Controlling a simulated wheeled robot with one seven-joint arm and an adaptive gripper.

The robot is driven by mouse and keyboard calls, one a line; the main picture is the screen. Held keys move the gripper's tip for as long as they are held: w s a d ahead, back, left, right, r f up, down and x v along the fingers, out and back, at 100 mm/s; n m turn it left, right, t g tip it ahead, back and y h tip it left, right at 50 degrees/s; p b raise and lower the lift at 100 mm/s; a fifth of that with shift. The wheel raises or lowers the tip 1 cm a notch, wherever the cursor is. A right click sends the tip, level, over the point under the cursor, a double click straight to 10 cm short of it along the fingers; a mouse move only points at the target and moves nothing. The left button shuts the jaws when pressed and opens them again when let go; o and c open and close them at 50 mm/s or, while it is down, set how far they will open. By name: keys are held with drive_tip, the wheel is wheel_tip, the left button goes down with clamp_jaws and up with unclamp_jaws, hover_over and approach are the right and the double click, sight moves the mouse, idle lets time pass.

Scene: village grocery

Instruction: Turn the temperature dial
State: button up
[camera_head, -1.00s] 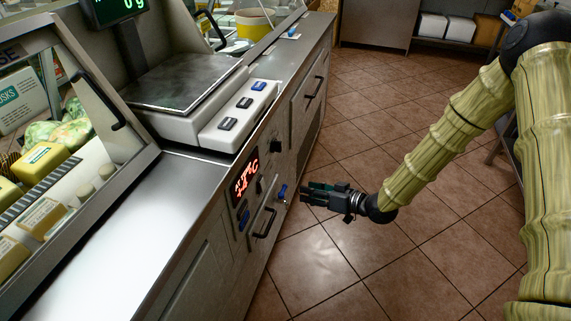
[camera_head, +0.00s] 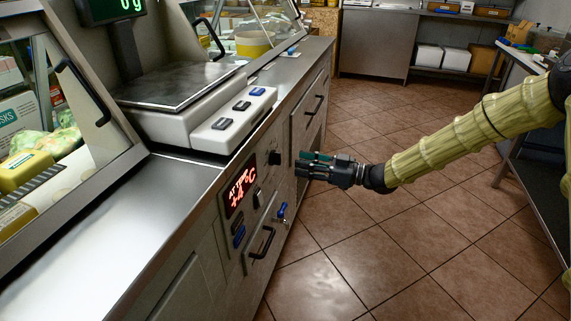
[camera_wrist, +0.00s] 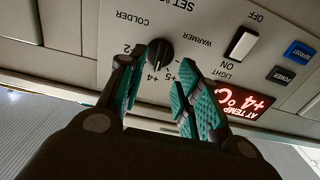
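The temperature dial (camera_wrist: 159,55) is a round black knob on the counter's control panel, marked colder, warmer and numbers. In the head view the dial (camera_head: 275,158) sits on the counter front, right of the red display. My gripper (camera_head: 300,164) is just to the right of the dial and level with it. In the wrist view my gripper (camera_wrist: 158,95) is open, with green-padded fingers spread either side below the dial. Nothing is between the fingers, and they seem short of the knob. The display (camera_wrist: 240,105) reads +4 °C and "AT TEMP".
A scale (camera_head: 180,88) stands on the counter.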

sight(276, 158)
drive_tip(key=b+x, duration=0.1)
drive_tip(key=x, duration=0.5)
drive_tip(key=shift+a, duration=0.15)
clamp_jaws()
